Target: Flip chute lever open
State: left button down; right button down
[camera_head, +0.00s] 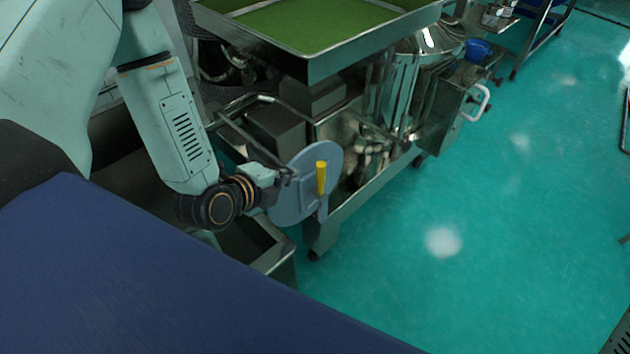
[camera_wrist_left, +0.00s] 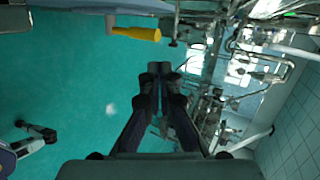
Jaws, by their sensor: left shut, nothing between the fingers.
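The chute lever is a yellow handle (camera_head: 321,178) standing upright on a grey-blue round plate (camera_head: 300,200) at the near end of the sieve machine. In the left wrist view the yellow handle (camera_wrist_left: 136,33) lies across the top, ahead of the fingers and to the left. My left gripper (camera_head: 286,174) is at the plate's left edge in the head view, to the left of the handle and apart from it. In the left wrist view its fingers (camera_wrist_left: 158,72) are shut together and empty. Whether the fingers touch the plate cannot be told. My right gripper is not in view.
The sieve machine's tray (camera_head: 330,60) with a green bed stands above the plate, on a metal frame (camera_head: 375,187). An open metal bin (camera_head: 283,250) sits below my left gripper.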

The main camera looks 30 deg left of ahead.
pick_arm(q)
notch_tip(320, 180, down, 5)
jog(key=b, duration=0.4)
jog(key=shift+w+a, duration=0.1)
jog(key=b, duration=0.4)
send_near(318, 177)
jog(key=x, duration=0.5)
jog(key=shift+w+f, duration=0.35)
jog(key=shift+w, duration=0.25)
jog(key=shift+r, duration=0.1)
